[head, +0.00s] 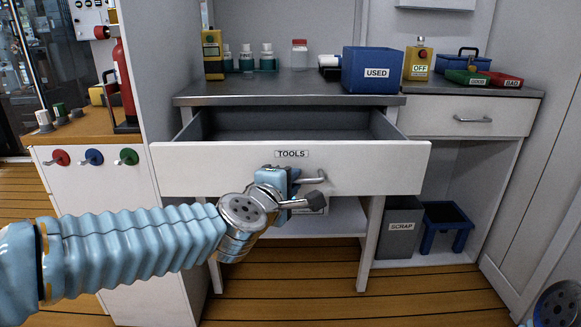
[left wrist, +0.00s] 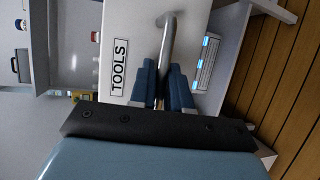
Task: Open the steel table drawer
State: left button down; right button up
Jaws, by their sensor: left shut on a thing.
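The steel table (head: 185,100) stands ahead with its wide white drawer (head: 370,170) pulled out, its grey inside showing and looking empty where visible. The drawer front carries a TOOLS label (head: 291,154) and a metal bar handle (head: 314,180). The label also shows sideways in the left wrist view (left wrist: 119,66). My left gripper (head: 298,190) is at the handle, and in the left wrist view its blue fingers (left wrist: 163,84) are shut around the handle bar (left wrist: 167,40). My right gripper is not in view; only a bit of my right arm shows at the lower right.
On the tabletop are a blue USED bin (head: 375,70), several bottles (head: 267,58) and a yellow device (head: 212,53). A second closed drawer (head: 460,118) is at the right. Below it stand a grey SCRAP bin (head: 400,230) and a blue stool (head: 446,224). The wooden floor (head: 290,280) in front is clear.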

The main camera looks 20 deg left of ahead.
pick_arm(q)
jog(key=shift+s+d, duration=0.15)
jog(key=shift+s, duration=0.35)
jog(key=shift+s+d, duration=0.15)
jog(key=shift+s, duration=0.35)
jog(key=c, duration=1.4)
grip_release()
jog(key=shift+c, duration=0.2)
jog(key=shift+s+r, duration=0.1)
jog(key=shift+s, duration=0.2)
jog(key=p+v, duration=0.3)
jog(key=v, duration=1)
jog(key=shift+p, duration=0.4)
